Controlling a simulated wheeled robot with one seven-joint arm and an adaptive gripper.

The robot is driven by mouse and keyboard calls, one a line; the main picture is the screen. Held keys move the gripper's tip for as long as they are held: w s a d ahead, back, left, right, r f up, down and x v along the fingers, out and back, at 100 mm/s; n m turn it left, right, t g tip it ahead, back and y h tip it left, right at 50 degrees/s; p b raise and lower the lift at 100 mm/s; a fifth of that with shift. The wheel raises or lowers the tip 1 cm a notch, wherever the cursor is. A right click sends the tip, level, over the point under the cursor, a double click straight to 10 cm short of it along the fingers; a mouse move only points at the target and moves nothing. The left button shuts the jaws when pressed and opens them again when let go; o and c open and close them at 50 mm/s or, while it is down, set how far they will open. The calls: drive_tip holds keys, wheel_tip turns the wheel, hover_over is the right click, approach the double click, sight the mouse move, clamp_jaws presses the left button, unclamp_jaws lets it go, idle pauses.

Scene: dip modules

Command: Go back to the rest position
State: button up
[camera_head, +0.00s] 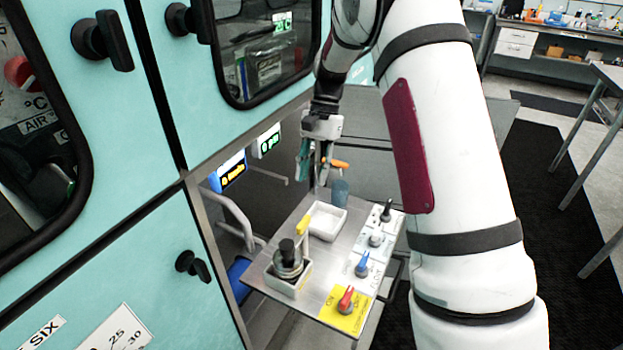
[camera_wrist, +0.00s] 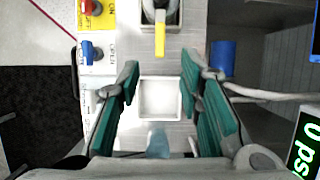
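My gripper (camera_head: 318,165) hangs over the back part of a small metal shelf (camera_head: 318,288), in front of the teal cabinet. In the wrist view my gripper (camera_wrist: 160,105) shows its two green-padded fingers spread apart with nothing between the pads. A white square tray (camera_wrist: 160,82) lies below, seen through the gap between the fingers. A bluish translucent cup (camera_head: 339,192) stands on the shelf behind the tray, below the gripper; it also shows blurred at the bottom of the wrist view (camera_wrist: 158,146).
The shelf carries a dark-topped pot (camera_head: 289,262) with a yellow handle (camera_head: 303,226), a red knob (camera_head: 346,300) on a yellow plate, a blue knob (camera_head: 362,265) and a black lever (camera_head: 386,211). Lit displays (camera_head: 232,170) are left of the gripper. Open floor (camera_head: 560,290) lies right of my arm.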

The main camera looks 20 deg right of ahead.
idle(0.3)
drive_tip(key=s+a+r+n+t+h+p, duration=0.1)
drive_tip(key=s+a+r+n+t, duration=0.1)
drive_tip(key=s+r, duration=0.65)
drive_tip(key=s+a+r+n+t+h+p, duration=0.1)
drive_tip(key=s+a+r+n, duration=0.15)
drive_tip(key=s+r, duration=0.55)
drive_tip(key=s+r+n+t+p, duration=0.1)
drive_tip(key=s+n+t, duration=0.1)
drive_tip(key=s, duration=0.6)
drive_tip(key=s+r+n+t+h+p, duration=0.1)
drive_tip(key=s+r+n+t, duration=0.1)
drive_tip(key=s, duration=0.7)
drive_tip(key=shift+a+n+p, duration=0.15)
drive_tip(key=shift+n+p, duration=0.25)
drive_tip(key=shift+n, duration=0.25)
drive_tip(key=shift+s, duration=0.1)
